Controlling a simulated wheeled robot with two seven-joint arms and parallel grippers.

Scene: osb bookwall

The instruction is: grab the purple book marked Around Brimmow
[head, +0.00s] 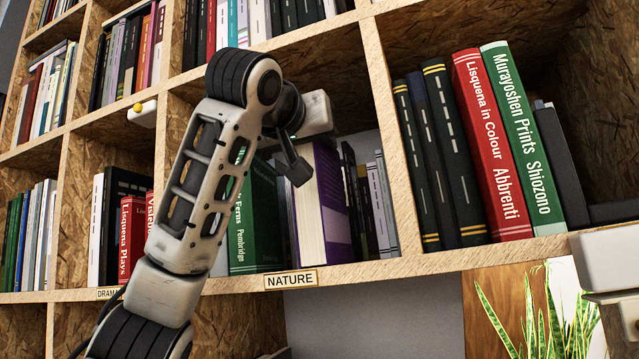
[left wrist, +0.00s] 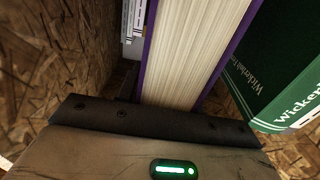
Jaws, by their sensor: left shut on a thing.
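The purple book (head: 332,205) stands upright in the shelf bay above the NATURE label, its pale page edges facing outward to the left of its purple cover. No title can be read on it. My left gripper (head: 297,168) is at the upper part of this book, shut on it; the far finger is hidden. In the left wrist view the book's page block (left wrist: 190,55) rises between its purple cover edges directly in front of the gripper (left wrist: 165,115). My right gripper's fingers are not seen.
A green book (head: 255,220) stands just left of the purple one; thin dark and grey books (head: 375,205) stand to its right. A wooden upright (head: 393,140) divides this bay from one with a red book (head: 490,145). A plant (head: 530,315) is below right.

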